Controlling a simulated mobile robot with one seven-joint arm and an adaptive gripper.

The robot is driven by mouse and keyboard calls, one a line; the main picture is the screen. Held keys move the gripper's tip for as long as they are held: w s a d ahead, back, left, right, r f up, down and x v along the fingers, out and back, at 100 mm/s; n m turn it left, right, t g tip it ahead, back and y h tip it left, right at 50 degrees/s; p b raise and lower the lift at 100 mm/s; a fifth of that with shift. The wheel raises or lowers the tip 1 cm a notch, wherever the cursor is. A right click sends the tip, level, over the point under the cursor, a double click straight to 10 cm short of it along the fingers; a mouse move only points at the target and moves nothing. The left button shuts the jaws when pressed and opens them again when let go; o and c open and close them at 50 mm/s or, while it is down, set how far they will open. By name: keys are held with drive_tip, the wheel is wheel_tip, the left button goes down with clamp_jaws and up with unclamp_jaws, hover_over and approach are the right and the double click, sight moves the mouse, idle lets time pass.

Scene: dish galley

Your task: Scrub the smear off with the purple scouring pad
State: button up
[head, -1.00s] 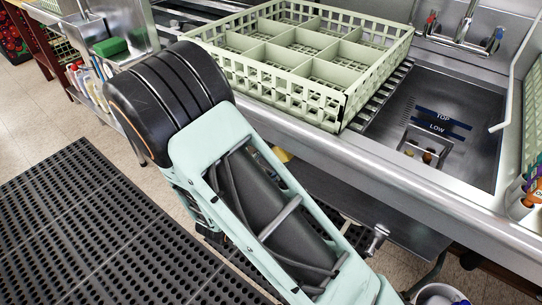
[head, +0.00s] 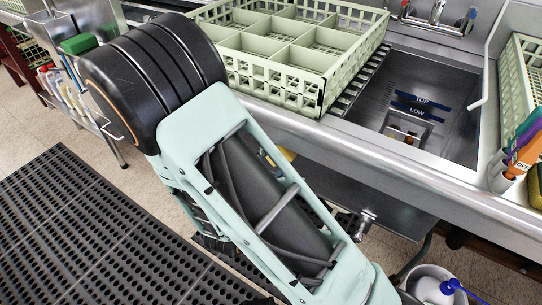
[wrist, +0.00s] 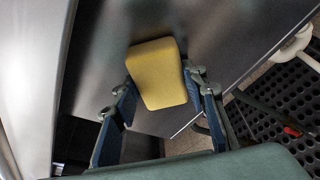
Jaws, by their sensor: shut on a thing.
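My gripper (wrist: 160,82) is shut on a yellow, sponge-like block (wrist: 160,75) with rounded corners, held between the fingertips in the wrist view. No purple face shows on it. A small yellow patch (head: 289,154) shows past my arm below the counter front in the head view and looks like the same block. I see no purple scouring pad elsewhere. I cannot make out a smear on any surface.
A pale green compartment rack (head: 290,75) stands on the counter, left of the steel sink (head: 440,125) marked TOP and LOW. A white bucket (head: 412,280) is below. A black mat (head: 80,220) covers the floor at left.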

sight(288, 161)
drive_tip(key=d, duration=0.1)
drive_tip(key=s, duration=0.1)
drive_tip(key=s+d, duration=0.1)
drive_tip(key=shift+d+r+p, duration=0.25)
drive_tip(key=shift+d+p, duration=0.1)
drive_tip(key=shift+p, duration=0.05)
drive_tip(key=shift+s+d+f, duration=0.2)
drive_tip(key=shift+s+d, duration=0.1)
drive_tip(key=shift+a, duration=0.1)
drive_tip(key=shift+s+a+p, duration=0.3)
drive_tip(key=shift+s+a, duration=0.65)
drive_tip(key=shift+s, duration=0.25)
drive_tip(key=shift+s+a+p, duration=0.3)
drive_tip(key=shift+s+a, duration=0.6)
drive_tip(key=shift+s, duration=0.25)
